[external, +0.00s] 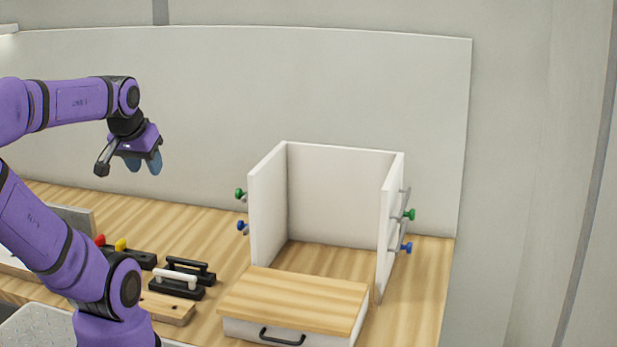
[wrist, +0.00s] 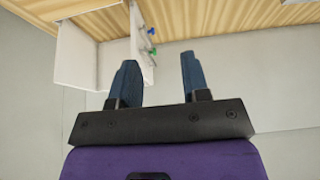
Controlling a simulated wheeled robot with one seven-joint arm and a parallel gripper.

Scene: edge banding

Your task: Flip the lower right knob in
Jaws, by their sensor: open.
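The lower right knob (external: 406,248) is blue and sticks out from the outer face of the white right panel (external: 390,225). A green knob (external: 409,214) sits above it on the same panel. On the outer side of the left panel (external: 267,196) are a green knob (external: 240,194) above and a blue knob (external: 242,227) below. My gripper (external: 144,164) is open and empty, in the air to the left of the panels and well away from the right knobs. Its two blue fingers are apart in the wrist view (wrist: 158,62), with small knobs beyond them; which side's they are, I cannot tell.
A low box with a wooden top (external: 292,293) and dark handle stands in front of the panels. Black and white handled tools (external: 176,283) lie to its left. A large pale board (external: 330,85) stands behind. Bare tabletop (external: 427,290) lies right of the right panel.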

